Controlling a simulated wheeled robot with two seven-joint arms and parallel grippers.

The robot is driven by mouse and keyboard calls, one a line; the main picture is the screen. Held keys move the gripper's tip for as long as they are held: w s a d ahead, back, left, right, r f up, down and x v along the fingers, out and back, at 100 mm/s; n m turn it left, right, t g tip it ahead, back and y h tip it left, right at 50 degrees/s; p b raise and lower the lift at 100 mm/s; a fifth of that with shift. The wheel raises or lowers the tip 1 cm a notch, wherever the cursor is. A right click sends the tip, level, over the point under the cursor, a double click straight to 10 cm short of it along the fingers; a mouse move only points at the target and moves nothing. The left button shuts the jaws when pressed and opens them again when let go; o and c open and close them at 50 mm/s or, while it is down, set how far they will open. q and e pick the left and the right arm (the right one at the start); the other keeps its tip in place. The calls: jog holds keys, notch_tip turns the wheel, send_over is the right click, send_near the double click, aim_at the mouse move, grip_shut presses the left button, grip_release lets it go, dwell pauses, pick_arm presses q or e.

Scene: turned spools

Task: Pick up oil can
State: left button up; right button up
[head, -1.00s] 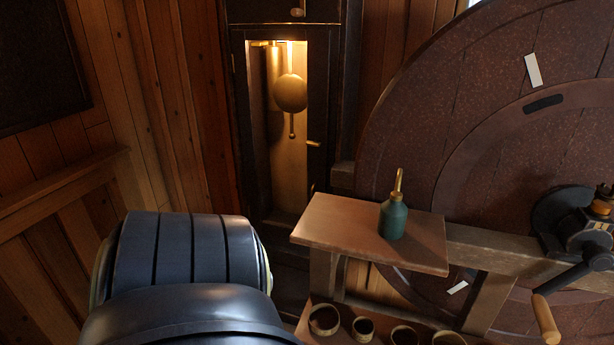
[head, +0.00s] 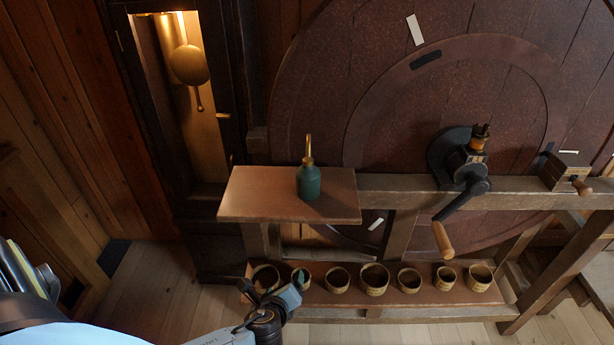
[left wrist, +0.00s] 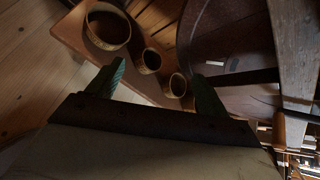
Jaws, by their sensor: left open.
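The oil can (head: 309,182) is dark green with a thin brass spout pointing up. It stands upright on a small wooden shelf (head: 245,197) in front of the big wheel. My left gripper (head: 272,287) is low in the head view, below and a little left of the can, near the row of pots. In the left wrist view its two green-padded fingers (left wrist: 157,88) are spread apart with nothing held between them. The can does not show in the left wrist view. My right gripper is not in view.
Several small round pots (head: 375,279) stand on a low board under the shelf; some also show in the left wrist view (left wrist: 107,30). A crank with a wooden handle (head: 442,239) sticks out right of the shelf. A lit clock case (head: 187,65) stands at left.

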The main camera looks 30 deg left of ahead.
aim_at(308, 172)
pick_arm(q)
jog(key=w+d+r+m+t+y+p, duration=0.1)
jog(key=w+r+m+t, duration=0.2)
jog(key=r, duration=0.9)
jog(key=w+d+r+m+t+y+p, duration=0.1)
jog(key=w+r+m+t, duration=0.3)
jog(key=r, duration=0.8)
jog(key=shift+m+g, duration=0.4)
jog(key=shift+m, duration=0.2)
jog(key=x, duration=0.2)
jog(key=a+x, duration=0.1)
jog(key=x, duration=0.2)
jog(key=shift+a+r+p, duration=0.15)
jog(key=shift+p, duration=0.2)
jog(key=shift+f+x, duration=0.2)
jog(key=shift+x, duration=2.75)
jog(key=shift+s+a, duration=0.1)
jog(key=c, duration=1.1)
notch_tip(308, 172, up, 10)
jog(key=shift+p, duration=1.2)
jog(key=shift+c, duration=0.2)
